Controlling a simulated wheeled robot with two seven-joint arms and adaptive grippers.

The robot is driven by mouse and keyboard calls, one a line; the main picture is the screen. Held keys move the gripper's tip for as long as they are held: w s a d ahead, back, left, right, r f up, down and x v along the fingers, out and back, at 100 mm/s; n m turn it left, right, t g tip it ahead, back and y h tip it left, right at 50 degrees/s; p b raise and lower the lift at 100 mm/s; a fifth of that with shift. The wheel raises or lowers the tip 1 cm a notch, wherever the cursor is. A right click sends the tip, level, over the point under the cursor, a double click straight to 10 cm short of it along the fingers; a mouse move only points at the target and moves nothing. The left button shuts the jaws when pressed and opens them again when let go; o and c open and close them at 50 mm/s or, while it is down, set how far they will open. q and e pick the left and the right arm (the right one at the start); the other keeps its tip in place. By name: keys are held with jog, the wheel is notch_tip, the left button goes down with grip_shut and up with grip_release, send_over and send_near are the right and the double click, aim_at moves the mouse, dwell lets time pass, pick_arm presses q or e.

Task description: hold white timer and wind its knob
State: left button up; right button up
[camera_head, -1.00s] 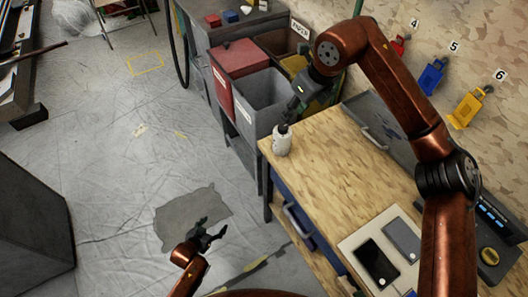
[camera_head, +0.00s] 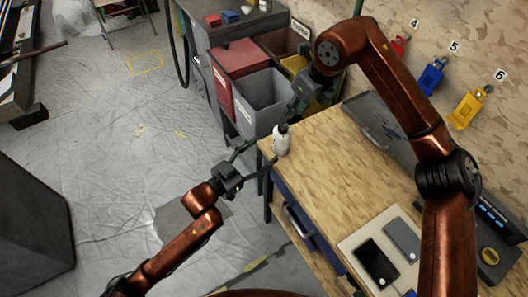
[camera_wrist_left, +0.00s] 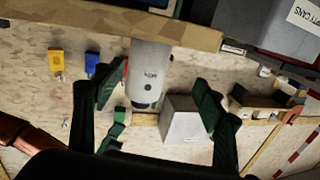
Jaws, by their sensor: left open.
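The white timer (camera_head: 281,143) stands upright at the near left corner of the wooden bench, with a dark knob (camera_head: 283,128) on top. In the left wrist view, the timer (camera_wrist_left: 150,72) appears upside down between the two spread fingers. My left gripper (camera_head: 254,157) is open and empty at the bench edge, just left of the timer, its fingers pointing towards it; it also shows in the left wrist view (camera_wrist_left: 158,97). My right gripper (camera_head: 288,116) points down from above at the knob. Its fingertips are small and dark, so contact and finger opening cannot be told.
The wooden bench (camera_head: 340,170) carries a pale board with two dark flat devices (camera_head: 377,262) at the front. A red bin (camera_head: 238,57) and a grey bin (camera_head: 262,95) stand behind the timer. Coloured padlocks (camera_head: 468,106) hang on the wall.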

aim_at(283, 140)
pick_arm(q)
jog(key=shift+s+d+r+h, duration=0.15)
jog(key=shift+d+r, duration=0.15)
jog(key=shift+d, duration=0.2)
jog(key=shift+s+d+r+h, duration=0.15)
jog(key=shift+d+r, duration=0.1)
jog(key=shift+d, duration=0.2)
jog(key=x, duration=0.7)
jog(key=shift+w+d+f, duration=0.1)
jog(key=shift+w+d, duration=0.05)
jog(key=shift+w, duration=0.1)
jog(key=shift+c, duration=0.5)
